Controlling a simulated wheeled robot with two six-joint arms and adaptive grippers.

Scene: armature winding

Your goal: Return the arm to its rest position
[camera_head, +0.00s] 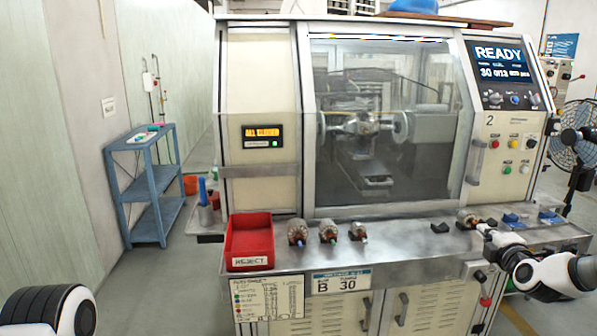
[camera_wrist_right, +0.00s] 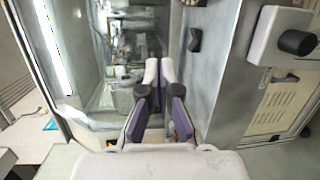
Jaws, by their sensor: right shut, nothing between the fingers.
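My right arm (camera_head: 558,272) comes in from the right in the head view. Its gripper (camera_head: 484,228) is over the right part of the machine's front ledge, just beside an armature-like part (camera_head: 466,217). In the right wrist view the right gripper (camera_wrist_right: 159,68) has its fingertips together with nothing between them. My left arm shows only as a white and black link (camera_head: 48,312) at the bottom left; its gripper is out of view.
The winding machine's glass door (camera_head: 380,130) looks closed, and its screen (camera_head: 502,75) reads READY. A red REJECT bin (camera_head: 248,238) and several armatures (camera_head: 328,231) stand on the ledge (camera_head: 400,262). Blue blocks (camera_head: 549,217) lie at right. A blue shelf (camera_head: 150,190) stands left.

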